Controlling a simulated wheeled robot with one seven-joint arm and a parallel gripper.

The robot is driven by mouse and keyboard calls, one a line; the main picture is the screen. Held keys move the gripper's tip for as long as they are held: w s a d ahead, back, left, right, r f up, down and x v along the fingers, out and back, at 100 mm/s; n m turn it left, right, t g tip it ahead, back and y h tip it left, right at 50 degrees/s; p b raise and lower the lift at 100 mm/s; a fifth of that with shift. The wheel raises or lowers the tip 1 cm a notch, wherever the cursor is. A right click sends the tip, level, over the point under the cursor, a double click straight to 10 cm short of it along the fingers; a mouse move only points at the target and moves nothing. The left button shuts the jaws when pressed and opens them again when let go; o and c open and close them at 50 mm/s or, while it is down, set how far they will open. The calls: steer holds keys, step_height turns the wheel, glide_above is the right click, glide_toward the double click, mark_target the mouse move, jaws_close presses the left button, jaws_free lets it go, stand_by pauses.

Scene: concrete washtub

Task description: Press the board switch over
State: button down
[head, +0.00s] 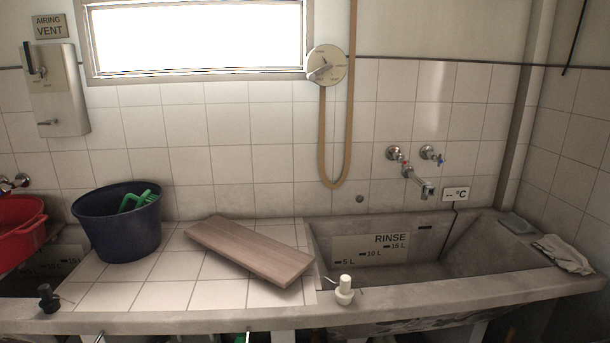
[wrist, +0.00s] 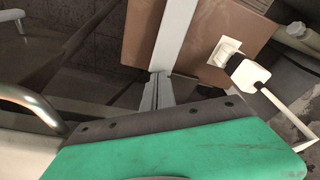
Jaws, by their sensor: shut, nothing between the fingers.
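In the wrist view a brown board (wrist: 200,75) stands upright beyond my gripper, to the upper right. A white switch plate (wrist: 226,47) is fixed on it, with a bulky white plug (wrist: 245,72) and its white cable close beside. The position of any rocker on the plate is too small to tell. My gripper (wrist: 158,88) shows near the middle of the wrist view, its slim grey fingers together and empty. It is left of and below the switch plate in the picture; I cannot tell the distance in depth.
A pale post (wrist: 177,32) crosses in front of the board. A curved metal bar (wrist: 35,103) is at left. Above, the concrete tub (head: 460,295) has a wooden plank (head: 250,250), a dark blue bucket (head: 118,222) and a white-capped bottle (head: 344,290) on its top.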

steer(key=w+d+p+v, duration=0.1)
steer(key=p+v, duration=0.5)
steer(key=v, duration=0.1)
steer(key=shift+r, duration=0.5)
steer(key=shift+s, duration=0.1)
steer(key=w+a+r+n+t+p, duration=0.1)
steer(key=w+a+r+n+p, duration=0.2)
steer(key=a+r, duration=0.5)
steer(key=w+a+r+n+p, duration=0.2)
steer(key=w+a+r, duration=0.3)
steer(key=a+r, duration=0.25)
steer(key=s+a+r+n+p, duration=0.1)
steer(key=a+r+n, duration=0.1)
steer(key=a+r, duration=0.2)
steer(key=s+a+r+n+y+p, duration=0.1)
steer(key=a+r, duration=0.3)
steer(key=a, duration=0.6)
steer(key=s+a+r+n+y+p, duration=0.1)
steer(key=s+a+r+n+p, duration=0.2)
steer(key=a, duration=0.3)
steer(key=shift+a+r+t, duration=0.4)
steer(key=shift+r, duration=0.05)
steer(key=shift+s, duration=0.15)
